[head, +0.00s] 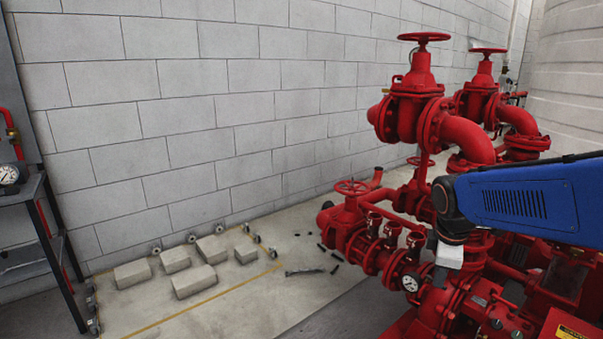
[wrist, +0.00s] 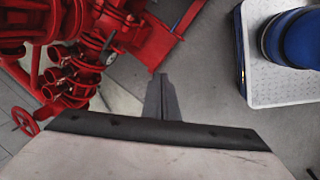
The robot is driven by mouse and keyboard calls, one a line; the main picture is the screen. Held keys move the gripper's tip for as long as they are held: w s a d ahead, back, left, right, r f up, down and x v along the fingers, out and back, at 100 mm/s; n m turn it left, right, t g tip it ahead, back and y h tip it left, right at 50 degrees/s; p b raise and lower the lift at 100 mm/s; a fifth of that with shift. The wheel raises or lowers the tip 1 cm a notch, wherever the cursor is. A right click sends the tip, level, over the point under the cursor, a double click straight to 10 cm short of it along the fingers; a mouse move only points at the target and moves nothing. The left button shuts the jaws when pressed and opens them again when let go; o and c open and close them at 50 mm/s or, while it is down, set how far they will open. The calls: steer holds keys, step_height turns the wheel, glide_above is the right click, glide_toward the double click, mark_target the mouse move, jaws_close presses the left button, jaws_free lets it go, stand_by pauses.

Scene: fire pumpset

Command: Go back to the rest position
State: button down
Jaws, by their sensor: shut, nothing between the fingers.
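My gripper (wrist: 162,98) shows in the wrist view, its fingers together and empty, pointing up the picture over the grey floor. In the head view my blue arm reaches in from the right, in front of the red pump set (head: 450,130). The gripper's fingers cannot be made out there, only a small pale part below the arm's dark joint, near the pipes and a pressure gauge (head: 410,283). In the wrist view the red pipework (wrist: 85,50) lies to the left of the fingers, with a gap of floor between.
Several concrete blocks (head: 193,281) lie on the floor by the white block wall (head: 190,110). Small dark loose parts (head: 305,271) lie near the pump. A dark rack (head: 50,240) with a gauge stands at the left. The floor between rack and pump is partly clear.

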steer(key=s+a+m+t+y, duration=0.1)
steer(key=s+a+m, duration=0.1)
steer(key=s+m, duration=0.65)
steer(key=s+a+m+t, duration=0.15)
steer(key=s+m, duration=0.35)
steer(key=s, duration=0.6)
steer(key=w+d+f+m+g+h, duration=0.1)
steer(key=w+d+f+m, duration=0.2)
steer(key=w, duration=0.8)
steer(key=w+d+f+m+g+h, duration=0.15)
steer(key=w+m, duration=0.35)
steer(key=w, duration=0.5)
steer(key=w+d+f+m+h, duration=0.1)
steer(key=w+d+f+m, duration=0.15)
steer(key=w, duration=0.85)
steer(key=w+d+f, duration=0.2)
steer(key=d+f, duration=0.1)
steer(key=f, duration=0.2)
steer(key=w+d+f+m, duration=0.1)
steer(key=w+d+f, duration=0.1)
steer(key=f, duration=0.3)
steer(key=shift+d+f, duration=0.2)
steer(key=shift+d, duration=0.45)
